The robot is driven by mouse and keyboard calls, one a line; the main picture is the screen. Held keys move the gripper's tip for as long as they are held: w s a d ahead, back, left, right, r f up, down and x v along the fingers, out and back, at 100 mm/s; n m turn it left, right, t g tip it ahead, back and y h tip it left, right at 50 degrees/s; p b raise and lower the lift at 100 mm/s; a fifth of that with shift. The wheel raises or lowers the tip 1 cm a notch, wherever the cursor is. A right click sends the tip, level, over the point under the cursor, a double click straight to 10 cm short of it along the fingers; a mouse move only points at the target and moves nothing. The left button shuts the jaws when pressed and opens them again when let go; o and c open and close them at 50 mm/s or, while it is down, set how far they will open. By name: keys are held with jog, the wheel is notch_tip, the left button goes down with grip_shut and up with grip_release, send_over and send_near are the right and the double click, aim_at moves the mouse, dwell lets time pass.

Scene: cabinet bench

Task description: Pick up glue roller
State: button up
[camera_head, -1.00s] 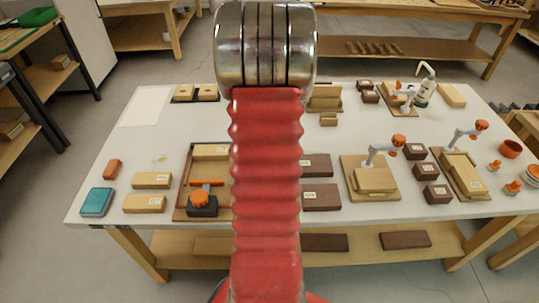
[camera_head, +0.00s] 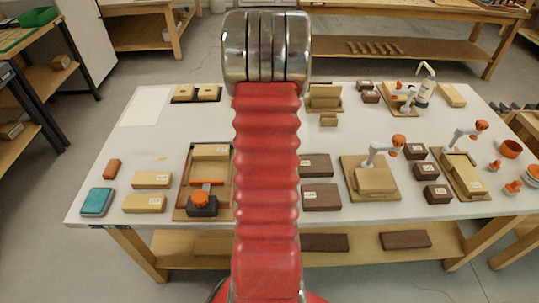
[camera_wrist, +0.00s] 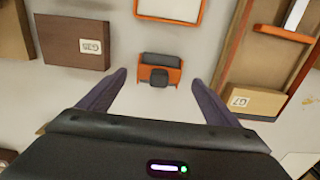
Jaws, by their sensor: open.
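The glue roller appears to be the small orange-framed piece with a dark grey roller and dark knob (camera_wrist: 159,73) in the wrist view. It lies on the pale bench top. My gripper (camera_wrist: 158,78) is open, with one dark finger on each side of the roller in the picture. No finger visibly touches it, and I cannot tell the height gap. In the head view, my red arm hides the roller and the gripper.
A dark brown block (camera_wrist: 72,42) and a wooden tray (camera_wrist: 262,60) holding a pale block (camera_wrist: 240,100) flank the roller. An orange-rimmed white panel (camera_wrist: 170,8) lies above it in the wrist view. The bench (camera_head: 135,140) carries several other blocks and fixtures.

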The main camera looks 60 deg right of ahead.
jog(key=shift+f, duration=1.25)
jog(key=shift+c, duration=0.6)
jog(key=c, duration=1.1)
